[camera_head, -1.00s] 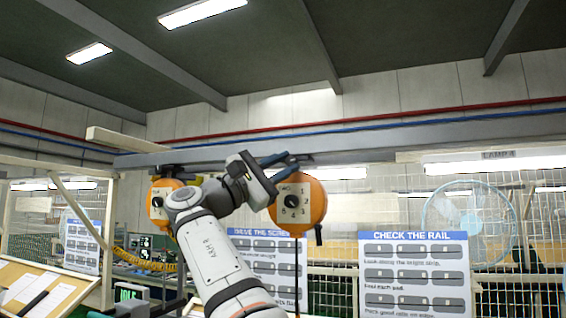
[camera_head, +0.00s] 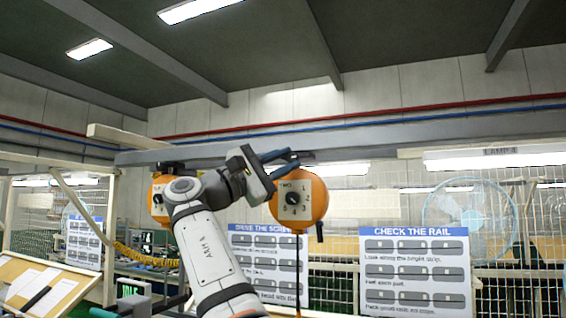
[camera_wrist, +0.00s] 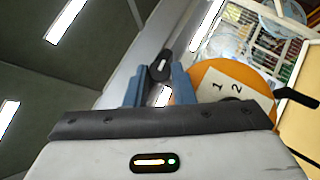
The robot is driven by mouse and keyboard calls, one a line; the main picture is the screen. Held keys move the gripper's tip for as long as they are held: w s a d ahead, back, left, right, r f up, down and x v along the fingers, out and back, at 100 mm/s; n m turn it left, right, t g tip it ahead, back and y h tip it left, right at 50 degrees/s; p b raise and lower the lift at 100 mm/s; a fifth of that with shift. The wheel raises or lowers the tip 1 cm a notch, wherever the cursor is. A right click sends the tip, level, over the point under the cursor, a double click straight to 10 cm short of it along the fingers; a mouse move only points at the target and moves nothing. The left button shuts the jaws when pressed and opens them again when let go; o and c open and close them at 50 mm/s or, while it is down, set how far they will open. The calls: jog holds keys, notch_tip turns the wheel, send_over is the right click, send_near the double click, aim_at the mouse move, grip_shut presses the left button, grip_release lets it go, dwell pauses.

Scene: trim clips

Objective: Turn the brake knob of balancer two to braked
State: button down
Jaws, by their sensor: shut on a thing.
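Balancer two (camera_head: 312,203) is an orange round housing with a pale numbered dial face, hanging under the grey rail. Its orange body also shows in the wrist view (camera_wrist: 245,76). My gripper (camera_head: 283,158) has blue fingers reaching to the top of this balancer from the left. In the wrist view, the fingers (camera_wrist: 158,84) stand on either side of the dark brake knob (camera_wrist: 160,66), which has a pale mark, and are shut on it. In the head view the knob is hard to make out behind the fingers.
The grey overhead rail (camera_head: 400,138) runs across just above the balancers. Another orange balancer (camera_head: 156,200) hangs at left, partly behind my arm. A cable hangs below balancer two. Posters, including the Check the Rail board (camera_head: 415,272), and wire mesh stand behind.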

jog(key=c, duration=1.2)
grip_release()
jog(key=shift+c, duration=0.2)
jog(key=b+v, duration=0.1)
jog(key=v, duration=0.6)
jog(key=shift+s+a+f, duration=0.15)
jog(key=shift+s+a, duration=0.05)
jog(key=shift+a, duration=0.1)
